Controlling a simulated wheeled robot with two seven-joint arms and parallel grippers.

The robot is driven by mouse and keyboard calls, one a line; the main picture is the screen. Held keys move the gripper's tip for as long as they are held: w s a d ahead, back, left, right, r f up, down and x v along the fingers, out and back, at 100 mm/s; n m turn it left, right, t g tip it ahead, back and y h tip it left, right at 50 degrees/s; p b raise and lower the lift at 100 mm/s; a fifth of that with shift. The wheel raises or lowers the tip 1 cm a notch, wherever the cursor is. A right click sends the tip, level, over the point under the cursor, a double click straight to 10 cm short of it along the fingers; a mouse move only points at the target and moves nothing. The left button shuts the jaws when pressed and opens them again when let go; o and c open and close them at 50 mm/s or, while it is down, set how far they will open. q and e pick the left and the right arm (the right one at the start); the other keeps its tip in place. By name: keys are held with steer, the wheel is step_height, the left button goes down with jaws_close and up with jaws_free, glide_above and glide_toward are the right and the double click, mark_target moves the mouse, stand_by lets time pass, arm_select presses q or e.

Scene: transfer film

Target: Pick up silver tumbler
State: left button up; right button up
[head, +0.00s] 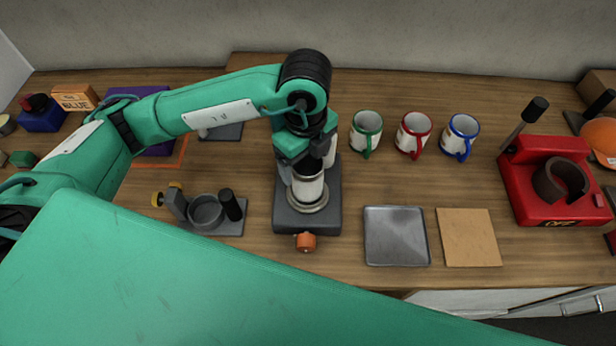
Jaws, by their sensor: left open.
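The silver tumbler (308,191) stands upright on a dark grey stand (283,217) with an orange knob (305,242) at its front. Its lower body looks pale, and its top is hidden by my left gripper. My left gripper (308,168) points down over the tumbler, with its fingers open at the tumbler's upper part. I cannot tell whether the fingers touch it. My right gripper is not in view.
Three mugs with green (367,132), red (413,133) and blue (461,136) trim stand to the right. A metal plate (396,236), a tan board (468,238) and a red press (535,190) lie further right. A grey clamp fixture (206,212) is at the left.

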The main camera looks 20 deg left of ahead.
arm_select(q)
steer(key=shift+f+p, duration=0.35)
steer(key=shift+f, duration=0.5)
step_height(320, 180, down, 4)
steer(key=shift+w+f+p, duration=0.15)
steer(key=shift+p, duration=0.95)
steer(key=shift+d+f, duration=0.1)
steer(key=shift+f, duration=0.2)
steer(key=c, duration=1.2)
steer(key=shift+o, duration=0.2)
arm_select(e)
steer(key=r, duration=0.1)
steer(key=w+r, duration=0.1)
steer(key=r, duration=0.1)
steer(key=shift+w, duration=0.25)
arm_select(q)
steer(key=shift+r, duration=0.1)
